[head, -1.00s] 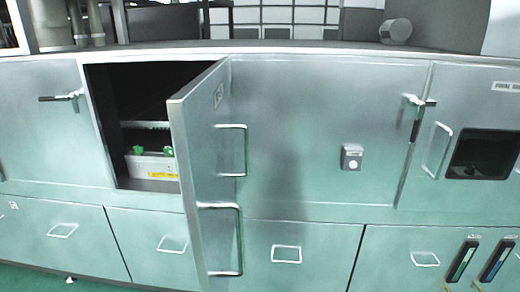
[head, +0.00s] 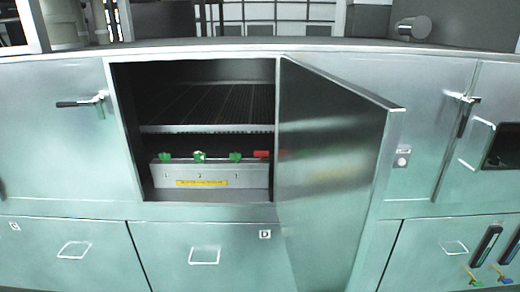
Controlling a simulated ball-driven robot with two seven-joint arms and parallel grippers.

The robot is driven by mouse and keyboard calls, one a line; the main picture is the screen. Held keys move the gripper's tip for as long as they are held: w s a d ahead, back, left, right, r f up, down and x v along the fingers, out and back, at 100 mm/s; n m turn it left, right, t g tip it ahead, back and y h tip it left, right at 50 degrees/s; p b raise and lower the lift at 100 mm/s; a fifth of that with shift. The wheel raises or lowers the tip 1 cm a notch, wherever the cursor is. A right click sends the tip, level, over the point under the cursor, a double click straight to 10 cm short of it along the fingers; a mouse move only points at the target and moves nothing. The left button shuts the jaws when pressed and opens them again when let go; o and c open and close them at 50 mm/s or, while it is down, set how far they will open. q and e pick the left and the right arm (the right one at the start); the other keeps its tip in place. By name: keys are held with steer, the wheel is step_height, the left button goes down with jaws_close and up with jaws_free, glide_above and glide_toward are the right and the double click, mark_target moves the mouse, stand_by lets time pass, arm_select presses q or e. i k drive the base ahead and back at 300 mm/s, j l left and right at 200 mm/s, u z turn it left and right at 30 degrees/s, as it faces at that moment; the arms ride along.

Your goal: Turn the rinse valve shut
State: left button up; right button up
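A pale valve box (head: 228,174) stands on the floor of the open cabinet (head: 205,197) in the head view. It has a yellow label strip and small numbers on its front. Three green handles stand along its top, a left one (head: 165,157), a middle one (head: 200,156) and a right one (head: 236,156). A flatter red handle (head: 262,153) is at the right end, by the door's hinge side. The labels are too small to tell which is the rinse valve. Neither of my grippers is in view.
The cabinet door (head: 332,150) stands open to the right, inner face showing, its free edge jutting towards me. A slatted shelf (head: 205,128) crosses the cabinet above the valve box. A closed door with a black-gripped latch (head: 80,103) is at left. Drawers (head: 203,240) lie below.

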mark_target(261, 154)
steer(key=i+j+z, duration=0.1)
steer(key=i+j, duration=0.25)
steer(key=j, duration=0.3)
steer(key=i+j+z, duration=0.15)
steer(key=j, duration=0.15)
steer(key=i+j+z, duration=0.1)
steer(key=j, duration=0.25)
steer(key=i+j, duration=0.2)
steer(key=j, duration=0.15)
steer(key=z, duration=0.05)
